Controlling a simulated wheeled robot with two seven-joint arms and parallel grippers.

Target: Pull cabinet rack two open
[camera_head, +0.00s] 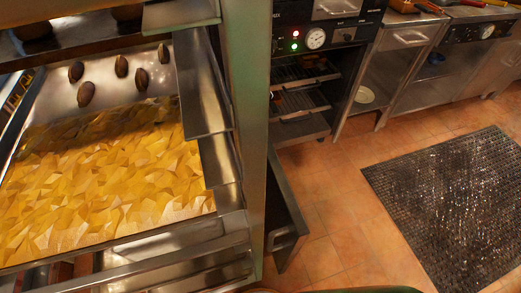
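A tall metal rack cabinet (244,120) fills the left side of the head view, with its green-grey upright post in front. A tray (190,208) in it carries a layer of yellow, chip-like pieces (100,190). Behind and above it, a steel surface (60,98) holds several dark oval items (85,94). More rack rails (170,262) show below the tray. I cannot tell which level is rack two. Neither of my grippers shows in this view.
An oven unit (322,40) with lit indicators and a dial stands behind, with its wire racks visible. Steel counters (400,45) run along the back right. A dark mat (455,205) lies on the tiled floor (325,215), which is otherwise clear there.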

